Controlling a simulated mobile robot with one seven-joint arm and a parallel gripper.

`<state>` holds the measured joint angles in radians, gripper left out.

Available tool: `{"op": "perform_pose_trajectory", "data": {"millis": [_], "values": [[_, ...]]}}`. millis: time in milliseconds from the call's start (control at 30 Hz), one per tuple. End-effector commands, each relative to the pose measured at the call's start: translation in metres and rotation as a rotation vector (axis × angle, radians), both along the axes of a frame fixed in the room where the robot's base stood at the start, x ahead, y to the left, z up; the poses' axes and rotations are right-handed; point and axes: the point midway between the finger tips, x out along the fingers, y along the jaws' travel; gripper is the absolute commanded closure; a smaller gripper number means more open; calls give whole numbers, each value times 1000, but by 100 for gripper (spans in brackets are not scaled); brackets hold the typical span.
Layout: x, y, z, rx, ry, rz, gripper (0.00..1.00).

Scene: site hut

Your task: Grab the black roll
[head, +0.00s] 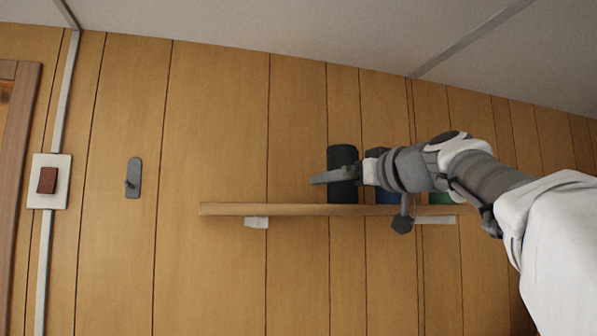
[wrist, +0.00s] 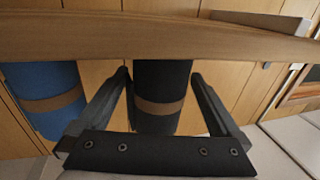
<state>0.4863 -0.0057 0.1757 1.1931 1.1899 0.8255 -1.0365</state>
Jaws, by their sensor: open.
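The black roll (head: 343,160) stands upright on a wooden wall shelf. In the wrist view the black roll (wrist: 160,82) shows a brown band and appears between my two fingers. My gripper (head: 328,177) is open, level with the roll's middle, and covers part of it in the head view. In the wrist view my gripper (wrist: 159,77) has one fingertip on each side of the roll, with small gaps visible. How deep the roll sits between the fingers is hard to tell.
The shelf (head: 240,209) runs along the panelled wall. A blue roll (wrist: 45,95) stands beside the black one, partly hidden by my arm in the head view. A green roll (head: 440,198) is farther right. The shelf's left part is clear. A wall hook (head: 133,178) and switch (head: 47,180) are left.

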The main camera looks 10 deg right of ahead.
Motion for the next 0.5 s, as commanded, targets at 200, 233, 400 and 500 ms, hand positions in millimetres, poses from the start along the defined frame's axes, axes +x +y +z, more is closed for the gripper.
{"op": "perform_pose_trajectory", "data": {"millis": [200,233,400,500], "values": [[0,0,0,0,0,0,16],[0,0,0,0,0,0,22],[-1,0,0,0,0,0,52],[-1,0,0,0,0,0,70]]}}
